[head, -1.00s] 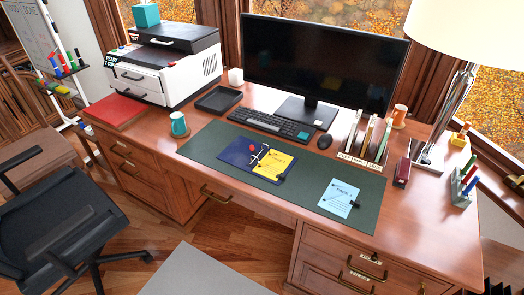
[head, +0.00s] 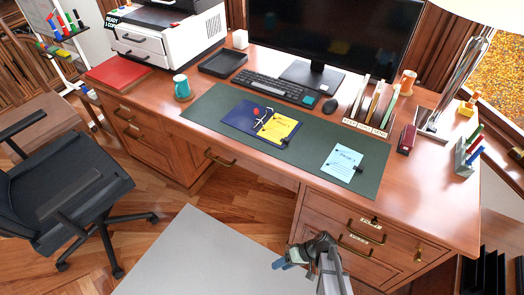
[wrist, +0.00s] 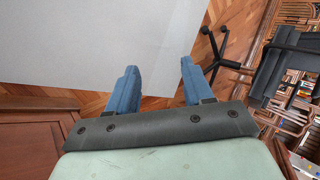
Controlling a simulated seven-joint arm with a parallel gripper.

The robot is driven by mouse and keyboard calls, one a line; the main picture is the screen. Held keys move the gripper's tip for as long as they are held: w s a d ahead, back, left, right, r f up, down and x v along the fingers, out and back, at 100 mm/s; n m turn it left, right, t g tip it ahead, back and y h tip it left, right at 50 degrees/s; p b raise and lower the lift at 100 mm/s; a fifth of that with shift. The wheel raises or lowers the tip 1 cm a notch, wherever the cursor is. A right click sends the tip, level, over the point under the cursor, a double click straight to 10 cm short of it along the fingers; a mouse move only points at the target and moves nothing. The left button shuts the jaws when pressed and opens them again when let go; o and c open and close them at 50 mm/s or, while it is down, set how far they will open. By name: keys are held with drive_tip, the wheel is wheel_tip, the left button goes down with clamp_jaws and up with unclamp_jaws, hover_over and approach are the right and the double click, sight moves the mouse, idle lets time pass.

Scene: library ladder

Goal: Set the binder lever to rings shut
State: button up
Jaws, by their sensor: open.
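The binder (head: 240,119) lies open on the green desk mat (head: 210,108), dark blue with a yellow sheet (head: 279,128) on its right side. Its metal rings and a lever with a red knob (head: 256,111) are near the middle; whether the rings are open or shut is too small to tell. My gripper (head: 283,262) is low in front of the desk, far from the binder, with blue fingers. In the wrist view my gripper (wrist: 157,78) is open and empty, its two fingers apart over the floor. The binder is not in the wrist view.
A blue sheet (head: 342,161) lies on the mat to the right of the binder. A keyboard (head: 273,88), a teal mug (head: 181,86) and a file sorter (head: 370,112) stand around the mat. A black chair (head: 60,185) is at the left. The mat's front is clear.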

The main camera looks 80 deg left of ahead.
drive_tip(key=s+a+r+n+h, duration=0.1)
drive_tip(key=s+a+r+n, duration=0.3)
drive_tip(key=s+a+r, duration=0.4)
drive_tip(key=s+a+r+n+h, duration=0.1)
drive_tip(key=s+a+r+n, duration=0.45)
drive_tip(key=a, duration=0.45)
drive_tip(key=s+a+r+n+t, duration=0.1)
drive_tip(key=s+a+r+n, duration=0.25)
drive_tip(key=a+r, duration=0.45)
wheel_tip(320, 180, up, 28)
drive_tip(key=m+t+y, duration=0.2)
drive_tip(key=m+t, duration=0.2)
drive_tip(key=t, duration=0.4)
hover_over(256, 111)
drive_tip(key=f, duration=1.3)
drive_tip(key=shift+a+f, duration=0.2)
drive_tip(key=shift+f, duration=0.15)
drive_tip(key=shift+c, duration=0.2)
drive_tip(key=shift+w+d, duration=0.1)
clamp_jaws()
